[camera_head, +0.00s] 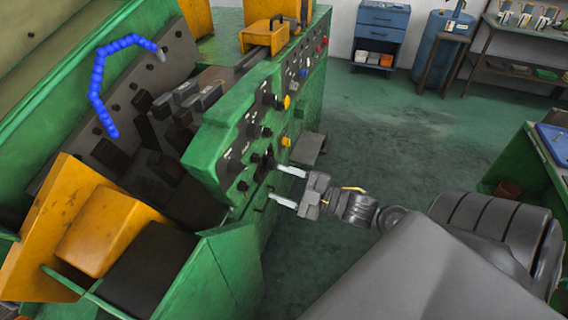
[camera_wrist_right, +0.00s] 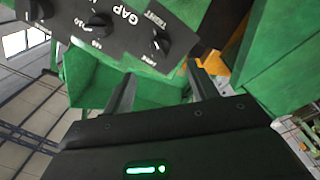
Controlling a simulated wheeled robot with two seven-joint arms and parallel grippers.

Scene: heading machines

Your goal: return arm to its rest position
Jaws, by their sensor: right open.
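My right gripper (camera_head: 281,186) is in front of the green heading machine's control panel (camera_head: 245,135). Its two pale fingers are apart and point left at the panel, with nothing visible between them. In the right wrist view, the open fingers (camera_wrist_right: 160,92) show near the panel's black knobs; one knob (camera_wrist_right: 158,42) lies just beyond them. I cannot tell whether a fingertip touches the panel. My right arm comes in from the lower right of the head view. My left gripper is in neither view.
The green machine (camera_head: 230,260) with yellow guards (camera_head: 105,230) and a blue segmented hose (camera_head: 97,85) fills the left. A green bench with a blue tray (camera_head: 553,140) stands at the right edge. A blue cabinet (camera_head: 380,30) stands at the back. The floor (camera_head: 400,125) between is clear.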

